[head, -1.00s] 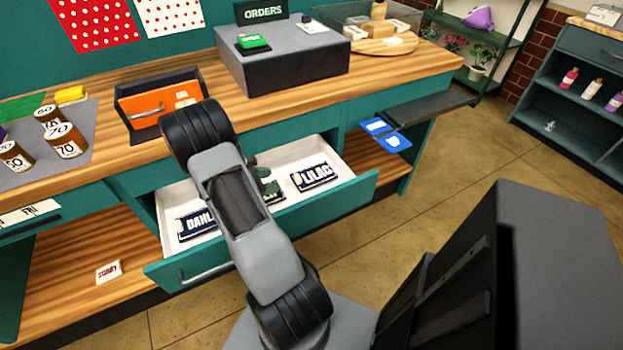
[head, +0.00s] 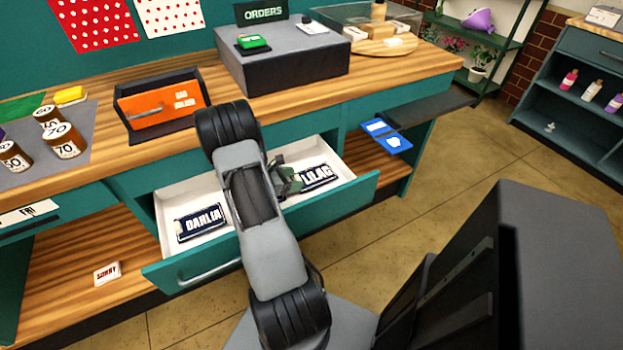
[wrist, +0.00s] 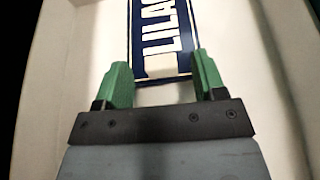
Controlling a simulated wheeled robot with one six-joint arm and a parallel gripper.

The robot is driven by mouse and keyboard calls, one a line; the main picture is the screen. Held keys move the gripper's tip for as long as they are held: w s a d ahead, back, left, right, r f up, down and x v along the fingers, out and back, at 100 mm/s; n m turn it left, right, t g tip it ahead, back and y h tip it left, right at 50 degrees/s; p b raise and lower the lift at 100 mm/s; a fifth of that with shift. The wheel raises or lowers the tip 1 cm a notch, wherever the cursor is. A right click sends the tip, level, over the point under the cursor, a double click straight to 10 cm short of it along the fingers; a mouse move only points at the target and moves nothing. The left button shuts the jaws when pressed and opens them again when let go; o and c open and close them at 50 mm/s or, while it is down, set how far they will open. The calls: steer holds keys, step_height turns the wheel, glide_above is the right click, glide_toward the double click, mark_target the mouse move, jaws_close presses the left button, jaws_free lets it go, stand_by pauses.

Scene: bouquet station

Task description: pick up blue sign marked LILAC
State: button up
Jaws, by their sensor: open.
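The blue LILAC sign (head: 316,176) has white letters and lies flat at the right end of the open white-lined drawer (head: 352,160). In the wrist view the LILAC sign (wrist: 163,40) reaches in from the top. My gripper (wrist: 164,75) is open, with its green fingers on either side of the sign's near end. Nothing is held; whether the fingers touch the sign's edges I cannot tell. In the head view my gripper (head: 288,181) is at the sign's left end, partly hidden by my arm.
A DAHLIA sign (head: 203,224) lies at the drawer's left. The drawer's teal front (head: 330,205) and white walls surround the signs. A blue card (head: 392,142) lies by the shelf to the right.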

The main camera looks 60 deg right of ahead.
steer(key=shift+c, duration=0.5)
steer(key=c, duration=0.9)
steer(key=shift+r, duration=0.15)
steer(key=shift+c, duration=0.2)
